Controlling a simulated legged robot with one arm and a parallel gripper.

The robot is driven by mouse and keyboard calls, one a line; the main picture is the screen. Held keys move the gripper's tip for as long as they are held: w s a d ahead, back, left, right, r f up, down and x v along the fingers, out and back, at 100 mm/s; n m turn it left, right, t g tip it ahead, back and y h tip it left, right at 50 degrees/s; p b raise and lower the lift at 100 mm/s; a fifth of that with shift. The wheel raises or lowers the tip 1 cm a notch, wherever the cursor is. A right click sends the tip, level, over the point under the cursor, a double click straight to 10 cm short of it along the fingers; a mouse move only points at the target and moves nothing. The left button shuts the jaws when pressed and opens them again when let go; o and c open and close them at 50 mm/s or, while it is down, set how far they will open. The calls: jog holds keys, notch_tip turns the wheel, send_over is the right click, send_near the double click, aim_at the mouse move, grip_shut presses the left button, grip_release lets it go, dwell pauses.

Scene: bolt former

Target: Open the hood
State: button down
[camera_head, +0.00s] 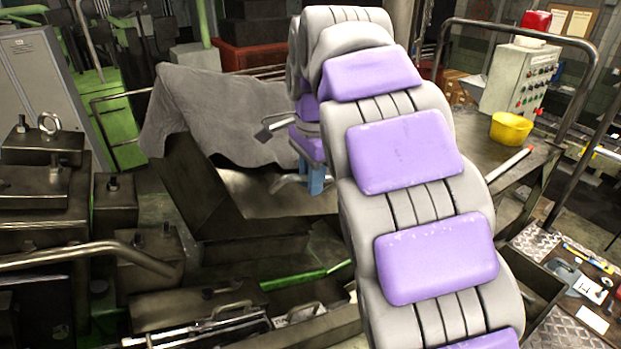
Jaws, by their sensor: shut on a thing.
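The hood seems to be the dark metal cover (190,185) left of centre, with a grey cloth-like sheet (225,110) draped over its top and back. A flat metal surface (265,205) lies in front of the sheet. My gripper (313,180), with blue fingers, points down just above that surface. It is shut on what looks like a pale curved handle (285,182), which sticks out to the left of the fingers. My own grey and purple arm hides the right side of the gripper and whatever is behind it.
Heavy machine blocks (40,200) and a thick bent pipe (90,252) stand at the left. A metal table (480,140) with a yellow bowl (511,128) and a control box (520,80) is at the right. A bent rail (520,32) rises beside it.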

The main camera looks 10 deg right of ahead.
jog(key=shift+w+a, duration=0.15)
jog(key=shift+w, duration=0.1)
